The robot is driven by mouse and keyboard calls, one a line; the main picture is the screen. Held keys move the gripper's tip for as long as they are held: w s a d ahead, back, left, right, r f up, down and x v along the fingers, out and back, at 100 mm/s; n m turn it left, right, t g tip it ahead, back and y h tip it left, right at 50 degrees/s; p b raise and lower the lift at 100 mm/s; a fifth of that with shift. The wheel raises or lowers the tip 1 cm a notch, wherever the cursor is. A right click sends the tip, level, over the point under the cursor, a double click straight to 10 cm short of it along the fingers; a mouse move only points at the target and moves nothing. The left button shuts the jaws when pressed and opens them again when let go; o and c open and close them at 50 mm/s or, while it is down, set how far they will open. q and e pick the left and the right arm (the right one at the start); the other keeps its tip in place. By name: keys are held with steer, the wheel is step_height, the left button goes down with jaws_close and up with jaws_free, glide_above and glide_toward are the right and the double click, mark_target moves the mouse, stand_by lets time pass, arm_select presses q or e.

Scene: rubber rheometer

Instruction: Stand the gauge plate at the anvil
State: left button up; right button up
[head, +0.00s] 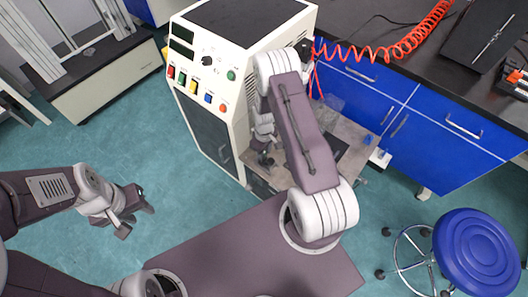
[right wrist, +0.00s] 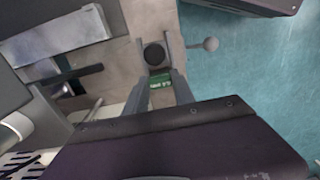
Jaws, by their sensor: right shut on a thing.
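My right gripper (head: 265,157) reaches down over the low shelf in front of the cream machine. The right wrist view shows its two fingers (right wrist: 155,70) shut on a small piece, which I take to be the gauge plate. Between and just beyond the fingers I see a green patch (right wrist: 161,82) and a dark round face (right wrist: 155,55). I cannot tell whether both belong to the held piece. A grey ball-ended lever (right wrist: 210,44) sticks out to the right. I cannot clearly pick out the anvil. My left gripper (head: 136,208) is open and empty above the floor.
The cream machine (head: 225,62) with coloured buttons stands behind the beige shelf (head: 345,130). A small white device (head: 379,158) sits at the shelf's right. Blue cabinets (head: 440,125) and a blue stool (head: 477,248) stand at right.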

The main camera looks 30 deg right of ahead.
steer(key=shift+f+b, duration=0.75)
steer(key=shift+f, duration=0.3)
steer(key=o, duration=1.2)
steer(key=shift+r, duration=0.2)
step_height(320, 180, up, 9)
steer(key=shift+f+p, duration=0.1)
steer(key=shift+p, duration=1.15)
steer(key=shift+a, duration=0.1)
